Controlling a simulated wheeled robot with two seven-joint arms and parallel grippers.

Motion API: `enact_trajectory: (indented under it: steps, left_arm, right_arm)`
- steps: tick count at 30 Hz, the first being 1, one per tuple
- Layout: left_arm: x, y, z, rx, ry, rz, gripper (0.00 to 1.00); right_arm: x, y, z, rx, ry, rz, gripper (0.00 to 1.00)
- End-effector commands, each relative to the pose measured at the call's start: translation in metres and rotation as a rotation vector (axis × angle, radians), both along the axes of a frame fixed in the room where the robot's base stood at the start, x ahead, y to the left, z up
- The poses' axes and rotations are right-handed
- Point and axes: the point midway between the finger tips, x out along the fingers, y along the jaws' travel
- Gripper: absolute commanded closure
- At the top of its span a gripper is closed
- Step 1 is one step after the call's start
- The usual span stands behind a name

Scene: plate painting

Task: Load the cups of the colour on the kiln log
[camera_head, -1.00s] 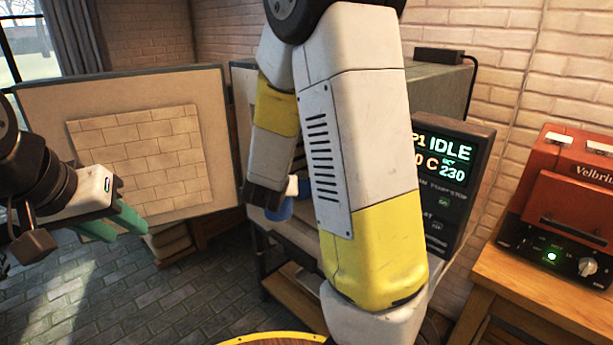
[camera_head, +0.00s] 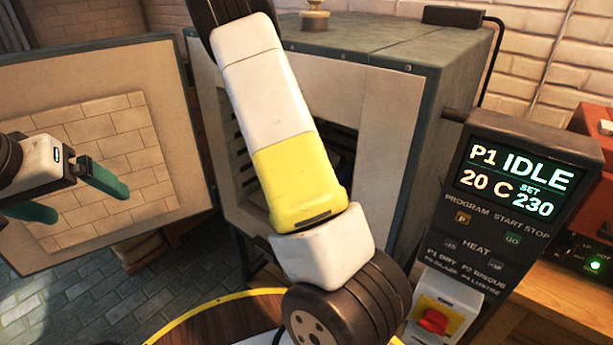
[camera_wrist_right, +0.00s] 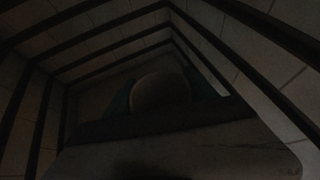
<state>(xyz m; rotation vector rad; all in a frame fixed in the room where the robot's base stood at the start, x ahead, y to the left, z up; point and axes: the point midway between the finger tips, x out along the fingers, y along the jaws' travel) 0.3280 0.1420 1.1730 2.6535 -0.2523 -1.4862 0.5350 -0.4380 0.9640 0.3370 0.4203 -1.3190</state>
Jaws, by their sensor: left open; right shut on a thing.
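The kiln (camera_head: 420,130) stands open in the head view, its door (camera_head: 25,95) swung out to the left. My right arm reaches into the kiln's mouth and hides much of the opening. My right gripper is hidden in the head view. In the dark right wrist view my right gripper (camera_wrist_right: 160,98) is shut on a rounded cup (camera_wrist_right: 162,91), inside the ribbed kiln chamber. The cup's colour is too dark to tell there. My left gripper (camera_head: 70,196) is open and empty in front of the kiln door. No kiln log shows.
The control panel (camera_head: 505,195) at the kiln's right reads P1 IDLE, 20 C, SET 230. A red machine (camera_head: 597,140) sits on a wooden bench (camera_head: 560,295) at far right. A yellow-edged round wooden surface (camera_head: 200,325) is at the bottom.

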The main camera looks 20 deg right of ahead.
Motion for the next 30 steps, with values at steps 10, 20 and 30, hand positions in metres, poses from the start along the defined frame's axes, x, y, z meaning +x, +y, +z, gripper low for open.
enact_trajectory:
  steps: [10,20,30]
  left_arm:
    - [0.000,0.000,0.000,0.000,0.000,0.000,0.08]
    - [0.000,0.000,0.000,0.000,0.000,0.000,0.08]
    - [0.000,0.000,0.000,0.000,0.000,0.000,0.08]
  right_arm:
    - [-0.007,-0.012,-0.045,-0.002,0.005,-0.049,0.88]
    - [-0.007,-0.012,-0.087,-0.003,0.005,-0.047,0.88]
    - [-0.006,-0.011,-0.102,-0.001,-0.001,-0.048,0.88]
